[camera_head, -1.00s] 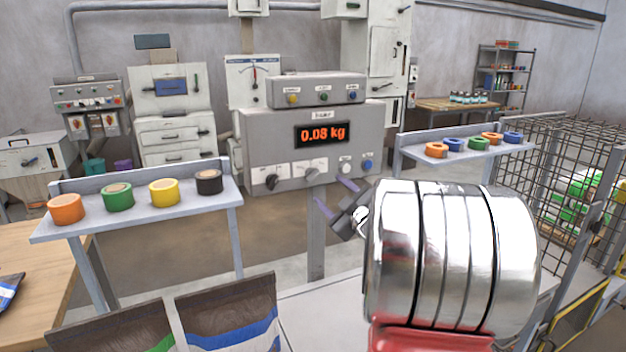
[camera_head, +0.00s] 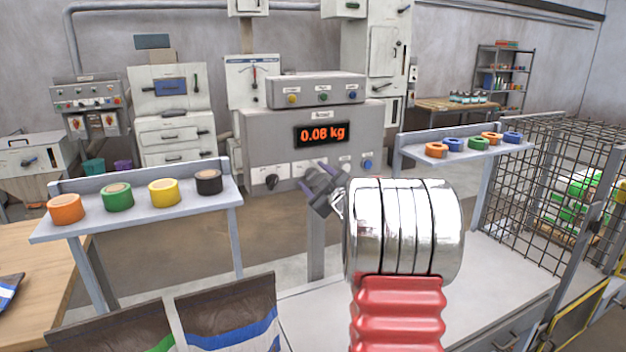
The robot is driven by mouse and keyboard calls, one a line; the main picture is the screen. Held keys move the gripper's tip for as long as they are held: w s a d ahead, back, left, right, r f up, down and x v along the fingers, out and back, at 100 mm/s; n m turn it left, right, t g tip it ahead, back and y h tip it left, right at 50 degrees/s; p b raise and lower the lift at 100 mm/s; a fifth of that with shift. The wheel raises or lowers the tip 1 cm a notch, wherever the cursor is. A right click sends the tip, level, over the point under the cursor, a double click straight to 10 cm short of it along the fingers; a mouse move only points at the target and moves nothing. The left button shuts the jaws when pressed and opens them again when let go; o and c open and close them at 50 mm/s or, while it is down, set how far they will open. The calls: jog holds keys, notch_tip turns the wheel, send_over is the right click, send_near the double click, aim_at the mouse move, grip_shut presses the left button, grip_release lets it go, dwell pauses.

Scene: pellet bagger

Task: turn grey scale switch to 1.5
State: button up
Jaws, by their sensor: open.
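The grey scale box (camera_head: 262,140) stands in the middle with a red lit display (camera_head: 322,134) reading about 0.08 kg. A row of controls runs under the display. A black knob (camera_head: 271,182) is at the row's left. The grey switch, right of it, is mostly hidden behind my gripper, so its setting cannot be read. My gripper (camera_head: 316,180) is open, its two purple-tipped fingers apart at the grey switch's place. I cannot tell whether they touch it.
A blue button (camera_head: 367,164) sits at the row's right end. A left shelf (camera_head: 137,205) holds several tape rolls; a right shelf (camera_head: 462,158) holds coloured rings. A wire cage (camera_head: 530,180) stands at the right. The grey bench top (camera_head: 490,285) is clear.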

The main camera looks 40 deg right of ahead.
jog(key=c, duration=1.1)
jog(key=shift+o, duration=0.2)
jog(key=shift+a, duration=0.15)
jog(key=shift+n, duration=0.3)
jog(key=n, duration=0.4)
jog(key=shift+f, duration=0.15)
jog(key=shift+a+f+n, duration=0.1)
jog(key=shift+n, duration=2.5)
